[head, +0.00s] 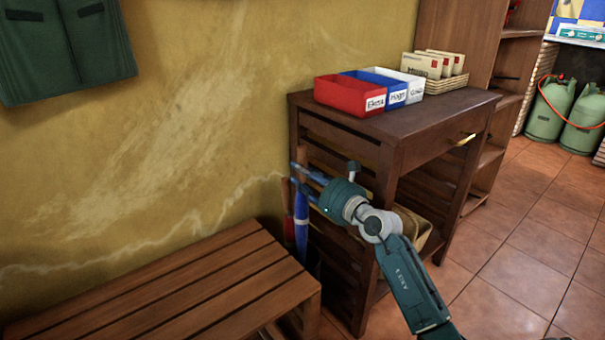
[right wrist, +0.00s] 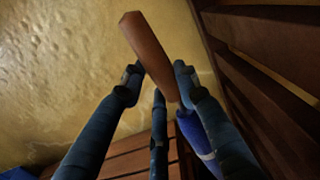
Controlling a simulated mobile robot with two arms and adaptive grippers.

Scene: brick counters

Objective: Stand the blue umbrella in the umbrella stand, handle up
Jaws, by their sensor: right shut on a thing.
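The blue umbrella (head: 301,222) hangs upright, handle up, in the gap between the bench and the dark wooden cabinet. My right gripper (head: 298,176) is above it and shut on its brown wooden handle. In the right wrist view the handle (right wrist: 147,48) shows between the fingers (right wrist: 155,80), with the blue canopy (right wrist: 196,132) below. A red, narrow thing, perhaps another umbrella (head: 288,228), stands just left of the blue one. The umbrella's lower end is hidden behind the bench, and I cannot make out the umbrella stand. My left gripper is not in view.
The slatted wooden bench (head: 170,285) is clear on top. The cabinet (head: 395,125) stands close on the right, carrying red (head: 350,96), blue and white boxes and a letter basket (head: 437,78). The yellow wall (head: 220,90) is right behind. Open tiled floor (head: 530,220) lies at right.

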